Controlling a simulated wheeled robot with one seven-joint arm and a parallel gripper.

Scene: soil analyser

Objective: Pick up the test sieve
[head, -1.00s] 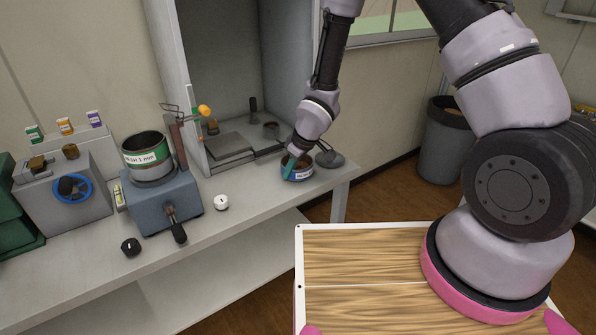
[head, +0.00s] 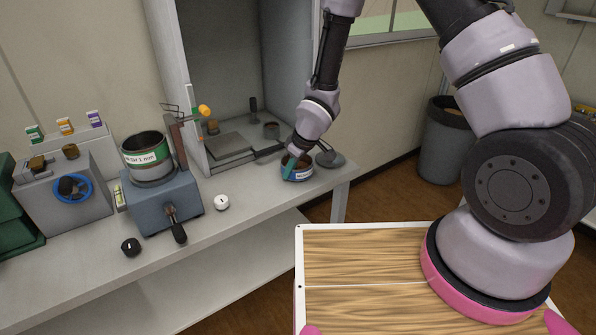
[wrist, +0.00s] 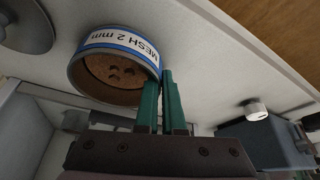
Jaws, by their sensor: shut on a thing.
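A round test sieve with a blue band and a "MESH 2 mm" label (wrist: 113,47) stands near the right end of the bench; it also shows in the head view (head: 301,172). Its brownish inside shows a few dark holes or lumps. My gripper (wrist: 159,76) is shut on the sieve's rim wall, with one green finger inside and one outside. In the head view my gripper (head: 290,165) reaches down onto the sieve's left side. I cannot tell whether the sieve touches the bench. A second sieve, green-banded and labelled "MESH 5 mm" (head: 147,157), sits on a blue-grey machine (head: 162,205).
A dark grey round object (head: 328,158) lies close to the right of the held sieve. A cabinet with a flat plate (head: 229,148) stands behind and left. A white knob-like piece (head: 222,203) lies on the bench. A wood-topped board (head: 365,255) is in front.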

